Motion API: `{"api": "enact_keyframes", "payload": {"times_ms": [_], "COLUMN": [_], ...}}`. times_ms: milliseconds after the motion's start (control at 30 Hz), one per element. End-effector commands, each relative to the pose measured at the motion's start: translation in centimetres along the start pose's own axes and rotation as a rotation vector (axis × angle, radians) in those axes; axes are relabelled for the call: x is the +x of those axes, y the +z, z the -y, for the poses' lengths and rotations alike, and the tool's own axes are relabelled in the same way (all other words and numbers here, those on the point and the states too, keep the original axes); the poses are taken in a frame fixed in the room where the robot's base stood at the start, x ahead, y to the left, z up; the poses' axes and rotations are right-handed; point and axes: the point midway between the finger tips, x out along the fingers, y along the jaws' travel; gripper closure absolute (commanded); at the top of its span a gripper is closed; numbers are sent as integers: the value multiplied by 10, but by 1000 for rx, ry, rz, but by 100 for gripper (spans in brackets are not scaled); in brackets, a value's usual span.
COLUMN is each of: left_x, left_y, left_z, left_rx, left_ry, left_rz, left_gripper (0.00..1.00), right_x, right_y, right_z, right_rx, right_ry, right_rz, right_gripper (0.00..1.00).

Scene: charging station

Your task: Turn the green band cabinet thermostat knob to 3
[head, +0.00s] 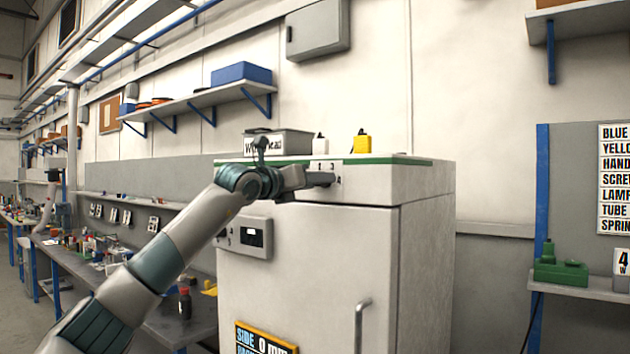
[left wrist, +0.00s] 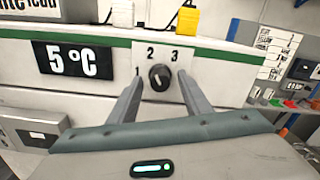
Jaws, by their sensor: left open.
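The white cabinet (head: 310,265) has a green band (head: 395,160) along its top edge. Its round black thermostat knob (left wrist: 159,77) sits on a white plate marked 1, 2 and 3 in the left wrist view. A small pale mark on the knob appears to point up, slightly left, near the 2; this is too small to be sure. My left gripper (head: 325,179) is at the cabinet's upper front and hides the knob in the head view. In the left wrist view the left gripper (left wrist: 160,88) is open, one finger on each side of the knob. Contact cannot be told.
A black display reading 5 °C (left wrist: 80,62) is left of the knob. A yellow bottle (head: 362,142), a white bottle (head: 320,144) and a grey labelled box (head: 290,142) stand on the cabinet. A door handle (head: 360,325) sticks out below. A cluttered workbench (head: 165,310) stands left.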

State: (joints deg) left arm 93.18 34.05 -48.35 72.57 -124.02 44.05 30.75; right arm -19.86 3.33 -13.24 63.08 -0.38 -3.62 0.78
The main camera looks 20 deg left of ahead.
Motion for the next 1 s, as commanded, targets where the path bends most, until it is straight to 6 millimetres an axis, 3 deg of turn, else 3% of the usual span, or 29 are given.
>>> {"api": "enact_keyframes", "payload": {"times_ms": [133, 300, 667, 1000], "left_x": [0, 0, 0, 0], "left_y": [0, 0, 0, -1], "left_z": [0, 0, 0, 0], "left_rx": [0, 0, 24, 182], "left_ry": [0, 0, -1, -2], "left_rz": [0, 0, 0, 1], "left_gripper": [56, 96, 97, 97], "right_x": [0, 0, 1, 6], "right_y": [0, 0, 3, 7], "right_z": [0, 0, -1, -7], "right_rx": [0, 0, 0, 3], "right_ry": [0, 0, 1, 9], "right_rz": [1, 1, 9, 46], "right_gripper": [69, 69, 69, 69]}}
